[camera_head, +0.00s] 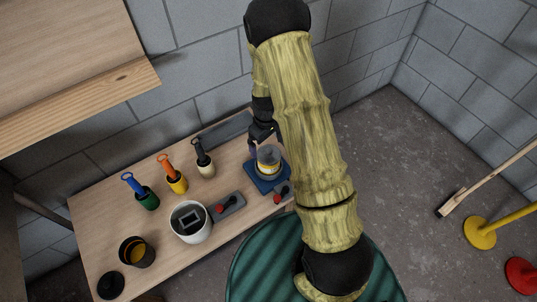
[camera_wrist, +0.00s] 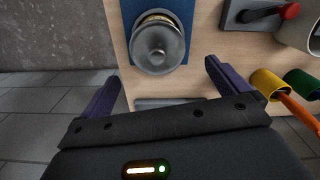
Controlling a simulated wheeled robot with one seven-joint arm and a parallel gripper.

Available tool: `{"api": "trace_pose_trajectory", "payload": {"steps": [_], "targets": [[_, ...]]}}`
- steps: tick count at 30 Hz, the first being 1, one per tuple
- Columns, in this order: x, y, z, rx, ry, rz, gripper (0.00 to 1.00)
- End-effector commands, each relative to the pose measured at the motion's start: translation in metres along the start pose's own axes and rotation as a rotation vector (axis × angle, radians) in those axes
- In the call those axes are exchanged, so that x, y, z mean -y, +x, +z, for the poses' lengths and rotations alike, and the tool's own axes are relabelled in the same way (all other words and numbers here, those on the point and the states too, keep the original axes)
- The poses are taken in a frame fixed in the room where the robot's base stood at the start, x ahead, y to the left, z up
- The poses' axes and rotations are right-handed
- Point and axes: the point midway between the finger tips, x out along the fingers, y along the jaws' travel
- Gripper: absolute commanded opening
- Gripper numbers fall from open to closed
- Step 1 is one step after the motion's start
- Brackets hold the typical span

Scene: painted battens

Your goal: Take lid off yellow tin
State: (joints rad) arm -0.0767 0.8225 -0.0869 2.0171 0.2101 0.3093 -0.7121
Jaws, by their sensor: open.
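The tin (camera_head: 268,160) with a yellow band stands on a blue mat (camera_head: 253,178) at the right end of the wooden bench. In the wrist view its round grey metal lid (camera_wrist: 158,48) with a centre knob covers the top, and a thin yellow edge shows behind it. The blue mat (camera_wrist: 128,35) shows around it. My gripper (camera_head: 263,137) is beside the tin at its far side in the head view, partly hidden by my arm. In the wrist view my gripper (camera_wrist: 161,82) has its purple fingers wide apart, with nothing between them; the lid is ahead of the gap.
On the bench (camera_head: 95,215) stand a white pot (camera_head: 190,236), a dark open tin (camera_head: 148,256), a black disc (camera_head: 111,286) and brushes in green (camera_head: 148,200), yellow (camera_head: 178,186) and cream (camera_head: 205,169) cups. A red-knobbed grey block (camera_head: 236,202) lies left of the mat.

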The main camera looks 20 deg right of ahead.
Motion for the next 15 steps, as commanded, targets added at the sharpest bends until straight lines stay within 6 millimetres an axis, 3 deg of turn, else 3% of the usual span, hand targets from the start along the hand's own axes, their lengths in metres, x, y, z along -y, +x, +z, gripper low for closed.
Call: {"api": "trace_pose_trajectory", "payload": {"steps": [9,15], "targets": [[-0.002,0.043,0.005,0.004,0.003,-0.002,1.00],[-0.003,0.050,0.005,0.001,0.005,0.000,1.00]]}}
